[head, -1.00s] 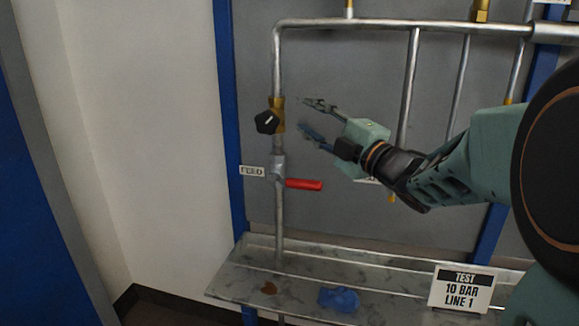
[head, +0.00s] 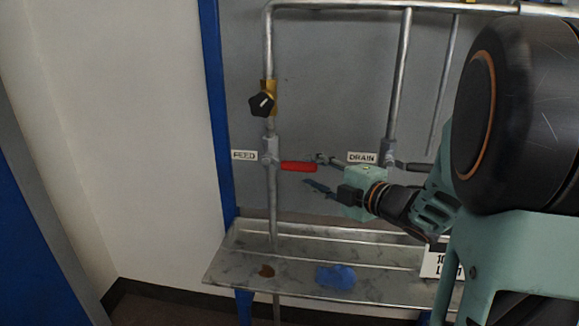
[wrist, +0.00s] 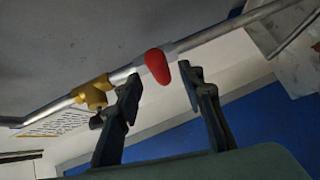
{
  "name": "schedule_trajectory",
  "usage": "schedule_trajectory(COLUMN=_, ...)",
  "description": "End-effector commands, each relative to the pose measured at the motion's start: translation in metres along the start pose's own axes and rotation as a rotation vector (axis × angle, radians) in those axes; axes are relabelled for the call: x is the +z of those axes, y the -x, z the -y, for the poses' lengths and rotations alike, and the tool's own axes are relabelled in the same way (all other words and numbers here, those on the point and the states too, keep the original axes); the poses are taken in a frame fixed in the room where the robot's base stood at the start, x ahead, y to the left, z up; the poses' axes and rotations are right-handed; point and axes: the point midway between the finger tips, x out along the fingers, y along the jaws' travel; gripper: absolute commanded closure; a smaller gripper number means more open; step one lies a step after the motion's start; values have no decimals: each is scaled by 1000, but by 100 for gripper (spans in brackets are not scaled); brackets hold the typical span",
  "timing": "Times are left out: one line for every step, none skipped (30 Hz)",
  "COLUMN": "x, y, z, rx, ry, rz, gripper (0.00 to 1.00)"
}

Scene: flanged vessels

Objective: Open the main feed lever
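The feed lever is a red handle (head: 298,167) on a grey valve (head: 268,150) in the vertical pipe, beside the FEED label (head: 243,155). The handle points right, across the pipe. My gripper (head: 314,172) is open just right of the handle's tip, one finger near handle height and the other lower. In the wrist view the red handle (wrist: 156,66) shows end-on between the open fingers of my gripper (wrist: 160,84), beyond their tips. I see no contact, and the exact gap is hard to judge.
A black knob (head: 262,104) on a brass fitting sits above the feed valve. The DRAIN label (head: 361,157) and a dark drain lever (head: 413,167) lie to the right. Below is a metal tray (head: 300,254) with a blue cloth (head: 336,277) and a sign (head: 437,262).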

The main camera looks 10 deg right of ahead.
Motion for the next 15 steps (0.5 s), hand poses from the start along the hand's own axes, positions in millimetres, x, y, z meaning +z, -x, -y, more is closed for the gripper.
schedule_trajectory(x=0, y=-11, z=2, rx=-2, ry=1, rz=-2, gripper=64)
schedule_trajectory(x=0, y=-16, z=2, rx=-1, ry=1, rz=-3, gripper=64)
schedule_trajectory(x=-1, y=-23, z=1, rx=-1, ry=1, rz=-3, gripper=64)
schedule_trajectory(x=-1, y=-28, z=1, rx=-1, ry=0, rz=-2, gripper=64)
schedule_trajectory(x=0, y=-32, z=2, rx=-2, ry=1, rz=-1, gripper=64)
schedule_trajectory(x=0, y=-37, z=1, rx=0, ry=1, rz=-1, gripper=64)
schedule_trajectory(x=0, y=-40, z=0, rx=0, ry=1, rz=-1, gripper=64)
schedule_trajectory(x=0, y=-43, z=0, rx=0, ry=1, rz=-1, gripper=64)
schedule_trajectory(x=0, y=-46, z=1, rx=0, ry=1, rz=0, gripper=64)
schedule_trajectory(x=0, y=-48, z=0, rx=0, ry=1, rz=0, gripper=64)
schedule_trajectory(x=0, y=-50, z=0, rx=0, ry=1, rz=0, gripper=64)
schedule_trajectory(x=0, y=-51, z=0, rx=0, ry=1, rz=1, gripper=64)
schedule_trajectory(x=0, y=-52, z=0, rx=1, ry=1, rz=1, gripper=64)
schedule_trajectory(x=0, y=-52, z=0, rx=1, ry=1, rz=1, gripper=64)
schedule_trajectory(x=0, y=-52, z=-1, rx=1, ry=1, rz=1, gripper=64)
